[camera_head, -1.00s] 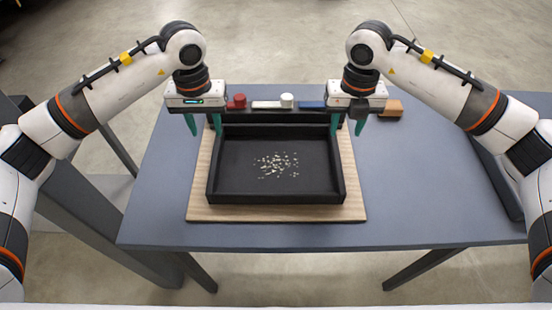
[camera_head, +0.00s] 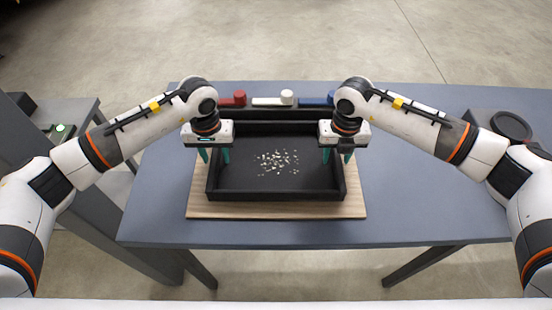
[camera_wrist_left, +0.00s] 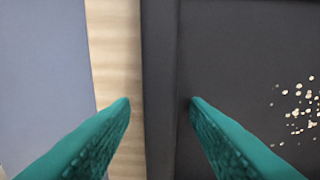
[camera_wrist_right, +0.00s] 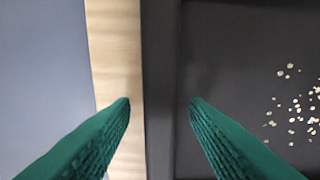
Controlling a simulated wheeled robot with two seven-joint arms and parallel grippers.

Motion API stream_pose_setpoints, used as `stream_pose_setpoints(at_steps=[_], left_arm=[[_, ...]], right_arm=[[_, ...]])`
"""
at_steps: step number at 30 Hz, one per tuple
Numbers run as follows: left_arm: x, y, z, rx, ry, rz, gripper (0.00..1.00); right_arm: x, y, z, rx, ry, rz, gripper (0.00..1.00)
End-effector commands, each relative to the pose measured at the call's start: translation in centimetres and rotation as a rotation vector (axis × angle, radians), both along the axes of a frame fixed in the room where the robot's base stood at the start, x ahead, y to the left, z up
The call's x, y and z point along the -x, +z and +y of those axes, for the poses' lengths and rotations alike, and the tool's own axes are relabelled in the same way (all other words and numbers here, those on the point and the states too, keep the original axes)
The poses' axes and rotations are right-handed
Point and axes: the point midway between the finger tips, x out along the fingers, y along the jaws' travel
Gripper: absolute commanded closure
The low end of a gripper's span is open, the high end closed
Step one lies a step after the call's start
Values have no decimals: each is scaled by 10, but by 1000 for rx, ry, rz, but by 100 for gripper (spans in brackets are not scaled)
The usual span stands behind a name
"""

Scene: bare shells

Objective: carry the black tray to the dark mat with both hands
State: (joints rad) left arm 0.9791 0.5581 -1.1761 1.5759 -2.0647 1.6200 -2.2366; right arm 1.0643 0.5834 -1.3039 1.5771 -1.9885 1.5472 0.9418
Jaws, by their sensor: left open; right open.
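The black tray (camera_head: 240,190) lies flat on a light wooden board (camera_head: 280,212) on the table. Pale crumbs (camera_head: 277,162) are scattered on its floor. My left gripper (camera_head: 214,158) is open over the tray's left wall; in the left wrist view the wall (camera_wrist_left: 160,40) runs between its fingers. My right gripper (camera_head: 337,158) is open over the right wall; in the right wrist view that wall (camera_wrist_right: 160,45) runs between its fingers. I cannot tell how deep the fingertips reach. A dark slab (camera_head: 480,121) shows at the right, partly behind my arm; I cannot tell if it is the mat.
Red (camera_head: 238,98), white (camera_head: 272,101) and blue (camera_head: 312,101) items lie behind the tray. A black round disc (camera_head: 512,125) is on the dark slab. The blue-grey tabletop (camera_head: 420,205) is free right of the board. A side table (camera_head: 85,112) stands left.

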Motion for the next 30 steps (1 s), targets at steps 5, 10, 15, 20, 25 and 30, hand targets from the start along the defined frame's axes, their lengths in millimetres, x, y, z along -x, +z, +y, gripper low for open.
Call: stream_pose_setpoints(at_steps=[5, 10, 15, 20, 25, 30], left_arm=[[0, -1, 0, 0, 0, 0, 58], [0, -1, 0, 0, 0, 0, 71], [0, -1, 0, 0, 0, 0, 99], [0, 0, 0, 1, 0, 0, 100], [0, 0, 0, 1, 1, 0, 100], [0, 0, 0, 1, 1, 0, 100]], right_arm=[[0, -1, 0, 0, 0, 0, 58], [0, -1, 0, 0, 0, 0, 71], [0, 0, 0, 0, 0, -1, 99], [0, 0, 0, 0, 0, -1, 100], [0, 0, 0, 0, 0, -1, 100], [0, 0, 0, 0, 0, -1, 100]])
